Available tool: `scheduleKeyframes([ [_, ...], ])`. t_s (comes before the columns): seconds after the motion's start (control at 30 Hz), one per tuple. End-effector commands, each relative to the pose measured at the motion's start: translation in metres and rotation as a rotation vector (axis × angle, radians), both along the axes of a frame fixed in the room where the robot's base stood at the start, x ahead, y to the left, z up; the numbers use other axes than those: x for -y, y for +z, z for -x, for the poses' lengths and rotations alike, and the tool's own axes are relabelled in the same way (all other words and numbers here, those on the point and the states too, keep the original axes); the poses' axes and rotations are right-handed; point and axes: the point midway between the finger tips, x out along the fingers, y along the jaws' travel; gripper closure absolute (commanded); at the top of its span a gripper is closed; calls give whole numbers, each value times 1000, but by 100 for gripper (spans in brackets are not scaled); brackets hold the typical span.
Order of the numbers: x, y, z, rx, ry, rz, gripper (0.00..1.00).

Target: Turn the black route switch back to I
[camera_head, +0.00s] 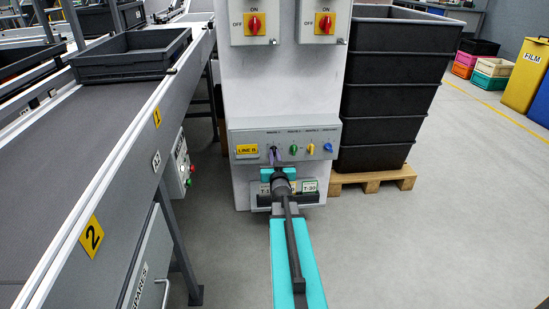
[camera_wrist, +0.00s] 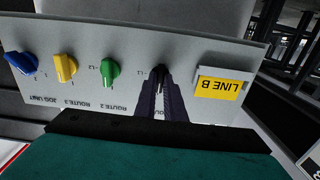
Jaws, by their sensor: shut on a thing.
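The black route switch (camera_wrist: 159,71) is on a light grey panel (camera_wrist: 190,40), which the wrist view shows upside down. It is the knob closest to the yellow LINE B label (camera_wrist: 218,83). My gripper (camera_wrist: 159,88) is shut on the black switch, its dark fingers on either side of the knob. Most of the knob is hidden between the fingers, and I cannot tell which mark it points to. In the head view my gripper (camera_head: 283,158) reaches the panel's left part and hides much of the knob there.
Green (camera_wrist: 110,72), yellow (camera_wrist: 65,67) and blue (camera_wrist: 20,64) knobs sit in a row beside the black one. Two red switches (camera_head: 254,25) are above. A conveyor (camera_head: 80,150) runs at left; stacked black crates (camera_head: 390,90) stand on a pallet at right.

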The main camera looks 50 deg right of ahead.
Motion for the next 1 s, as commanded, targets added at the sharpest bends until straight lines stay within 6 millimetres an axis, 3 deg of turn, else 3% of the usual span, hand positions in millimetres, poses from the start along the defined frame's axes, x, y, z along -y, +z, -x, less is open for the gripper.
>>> scheduleKeyframes([
  [0.47, 0, 0, 0, -15, 0, 16, 100],
  [0.5, 0, 0, 0, -15, -1, 16, 87],
  [0.6, 0, 0, 0, -14, 0, 15, 72],
  [1.0, -1, 0, 1, -14, 0, 15, 72],
])
